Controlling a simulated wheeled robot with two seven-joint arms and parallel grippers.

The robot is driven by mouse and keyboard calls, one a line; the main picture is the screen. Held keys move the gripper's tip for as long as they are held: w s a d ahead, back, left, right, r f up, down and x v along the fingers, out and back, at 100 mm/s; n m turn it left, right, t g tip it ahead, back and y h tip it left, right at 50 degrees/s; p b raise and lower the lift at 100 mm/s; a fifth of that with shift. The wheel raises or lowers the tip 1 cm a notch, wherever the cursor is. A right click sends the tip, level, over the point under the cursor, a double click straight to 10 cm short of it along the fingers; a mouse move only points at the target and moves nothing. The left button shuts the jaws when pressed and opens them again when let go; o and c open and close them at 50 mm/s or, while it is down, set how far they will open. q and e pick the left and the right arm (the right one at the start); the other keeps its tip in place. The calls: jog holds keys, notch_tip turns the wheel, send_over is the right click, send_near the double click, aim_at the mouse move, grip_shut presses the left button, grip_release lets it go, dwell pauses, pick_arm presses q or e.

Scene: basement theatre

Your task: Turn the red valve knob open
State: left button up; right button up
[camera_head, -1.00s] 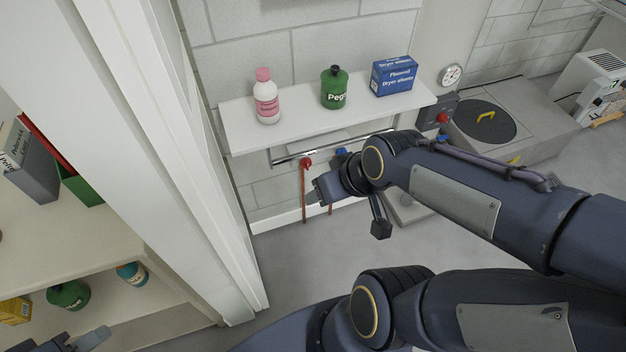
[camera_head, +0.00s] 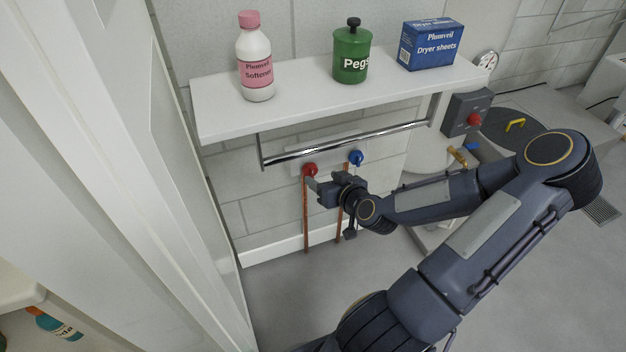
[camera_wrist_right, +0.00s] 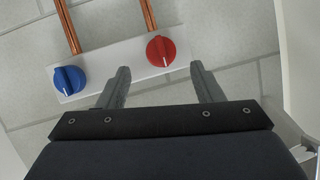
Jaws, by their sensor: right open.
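The red valve knob (camera_head: 310,170) is on a white plate on the wall, under the shelf and its rail. It also shows in the right wrist view (camera_wrist_right: 161,51), ahead of my fingers, with a light pointer line on its face. A blue knob (camera_head: 356,158) is beside it on the same plate; it also shows in the wrist view (camera_wrist_right: 68,80). My right gripper (camera_head: 314,187) is open and empty, just below and right of the red knob in the head view. In the wrist view the open fingers (camera_wrist_right: 160,78) point toward the red knob and appear apart from it.
Copper pipes (camera_head: 305,215) run down from the knobs. A chrome rail (camera_head: 345,143) and a white shelf (camera_head: 300,92) jut out above. The shelf holds a pink-capped bottle (camera_head: 254,62), a green peg tin (camera_head: 351,58) and a blue box (camera_head: 431,45). A white door frame (camera_head: 130,150) stands left.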

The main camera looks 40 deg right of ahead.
aim_at(314, 173)
jog(key=b+x, duration=0.2)
jog(key=x, duration=0.4)
jog(key=shift+w, duration=0.2)
jog(key=c, duration=1)
